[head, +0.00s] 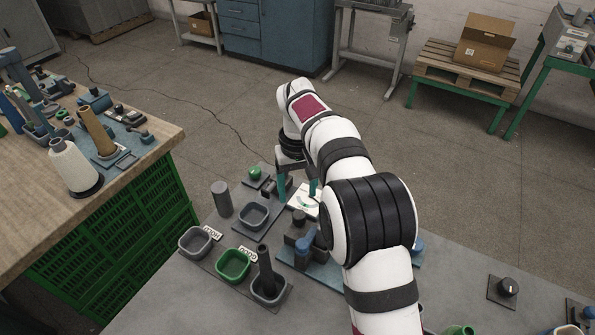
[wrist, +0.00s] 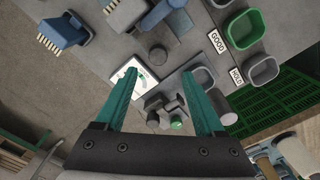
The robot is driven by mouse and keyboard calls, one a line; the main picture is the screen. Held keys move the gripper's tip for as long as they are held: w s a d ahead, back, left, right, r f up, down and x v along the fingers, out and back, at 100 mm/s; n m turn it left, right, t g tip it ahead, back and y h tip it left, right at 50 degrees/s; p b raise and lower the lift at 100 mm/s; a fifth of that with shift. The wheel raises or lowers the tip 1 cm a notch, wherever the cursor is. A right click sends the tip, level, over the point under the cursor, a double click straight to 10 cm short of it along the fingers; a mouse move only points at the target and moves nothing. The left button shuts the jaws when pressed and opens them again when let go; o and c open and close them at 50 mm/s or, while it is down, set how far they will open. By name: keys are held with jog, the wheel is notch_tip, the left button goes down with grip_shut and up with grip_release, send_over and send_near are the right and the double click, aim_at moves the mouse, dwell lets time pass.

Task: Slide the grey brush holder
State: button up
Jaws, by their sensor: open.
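A grey block with pale bristles at one end, which looks like the grey brush holder (wrist: 126,14), is at the top of the wrist view, beyond my fingertips. In the head view I cannot make it out, as my arm covers that area. My gripper (head: 297,197) is open, with teal fingers pointing down over the bench by a white card. In the wrist view my gripper (wrist: 160,73) is empty and apart from the grey block. A blue block with bristles (wrist: 66,32) lies to the left of the grey one.
A dark round knob (wrist: 158,55) is close to the white card (wrist: 124,72). A green tray (head: 233,264), a grey tray (head: 195,242) and a grey cylinder (head: 221,199) stand to the left.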

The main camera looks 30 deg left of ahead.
notch_tip(320, 180, up, 7)
dwell(0.4)
jog(key=s+d+r+m, duration=0.3)
jog(key=d, duration=0.6)
jog(key=s+d+r+m, duration=0.3)
jog(key=d, duration=0.7)
jog(key=s+d+f+m, duration=0.2)
jog(key=s+d+m, duration=0.1)
jog(key=s, duration=0.3)
jog(key=s+d+f+m+y, duration=0.1)
jog(key=s+d+f+m, duration=0.1)
jog(key=s+d, duration=0.3)
jog(key=s+d+f+m, duration=0.3)
jog(key=s+d, duration=0.1)
jog(key=s, duration=0.5)
jog(key=shift+m+y, duration=0.3)
jog(key=shift+y, duration=0.1)
